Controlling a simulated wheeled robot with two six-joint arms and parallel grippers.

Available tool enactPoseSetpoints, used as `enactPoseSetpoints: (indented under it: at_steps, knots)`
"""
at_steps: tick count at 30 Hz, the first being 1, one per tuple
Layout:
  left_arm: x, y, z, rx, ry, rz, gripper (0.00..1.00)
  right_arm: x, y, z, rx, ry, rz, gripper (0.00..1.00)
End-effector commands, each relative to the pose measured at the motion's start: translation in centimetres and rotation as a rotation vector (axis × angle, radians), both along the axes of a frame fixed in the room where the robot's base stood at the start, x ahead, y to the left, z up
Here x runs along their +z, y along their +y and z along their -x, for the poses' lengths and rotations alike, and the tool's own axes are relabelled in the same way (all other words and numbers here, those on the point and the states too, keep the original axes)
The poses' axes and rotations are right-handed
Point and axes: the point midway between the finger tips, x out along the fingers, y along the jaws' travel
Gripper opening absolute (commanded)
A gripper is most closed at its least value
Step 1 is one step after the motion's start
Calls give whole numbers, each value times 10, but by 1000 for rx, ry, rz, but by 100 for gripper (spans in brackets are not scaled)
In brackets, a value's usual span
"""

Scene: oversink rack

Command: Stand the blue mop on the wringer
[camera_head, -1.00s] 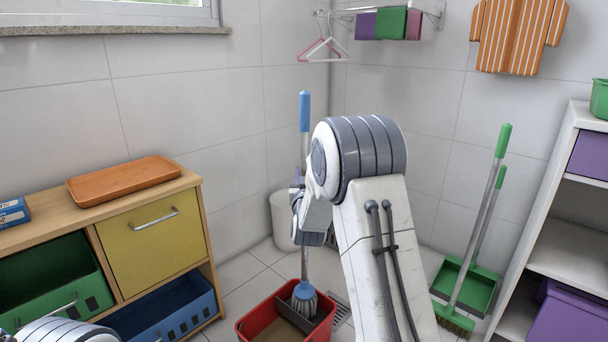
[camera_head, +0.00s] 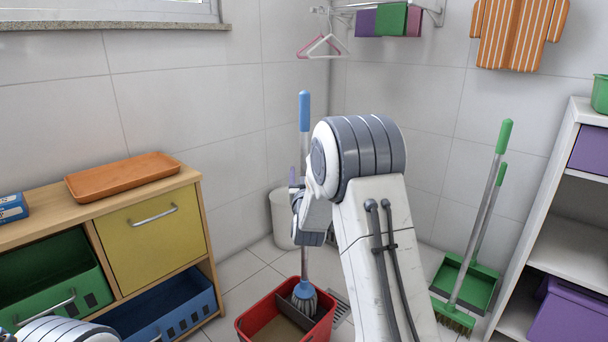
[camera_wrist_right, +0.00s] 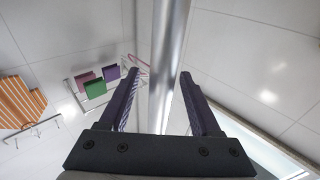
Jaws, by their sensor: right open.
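The blue mop (camera_head: 304,112) stands upright, with its blue-and-grey head (camera_head: 304,297) at the red bucket (camera_head: 248,325). A brownish-grey slanted panel (camera_head: 294,317), seemingly the wringer, lies inside the bucket beside the mop head; I cannot tell exactly what the head rests on. My right gripper (camera_head: 294,182) is at the mop's pole, partly hidden by my arm. In the right wrist view, the open purple fingers (camera_wrist_right: 160,95) are on either side of the metal pole (camera_wrist_right: 166,60), with gaps visible. My left gripper is out of view.
A wooden cabinet (camera_head: 196,230) with an orange tray (camera_head: 122,177) stands at left. A white bin (camera_head: 281,220) is behind the mop. A green broom and dustpan (camera_head: 468,285) and a white shelf (camera_head: 570,205) are at right.

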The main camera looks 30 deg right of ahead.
Motion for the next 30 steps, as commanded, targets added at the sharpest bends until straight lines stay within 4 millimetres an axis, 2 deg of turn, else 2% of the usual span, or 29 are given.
enactPoseSetpoints:
  at_steps: [5, 18, 24, 28, 30]
  knots:
    - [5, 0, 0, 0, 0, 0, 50, 0, 5, 10, 1, 1, 0, 64]
    - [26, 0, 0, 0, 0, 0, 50, -8, 39, 81, 2, -2, 1, 64]
    - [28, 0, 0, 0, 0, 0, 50, -9, 44, 94, 0, -5, 1, 64]
    - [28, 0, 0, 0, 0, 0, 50, -9, 45, 94, 3, -3, 0, 64]
    - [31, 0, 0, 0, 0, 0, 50, -8, 53, 92, 22, 15, -12, 64]
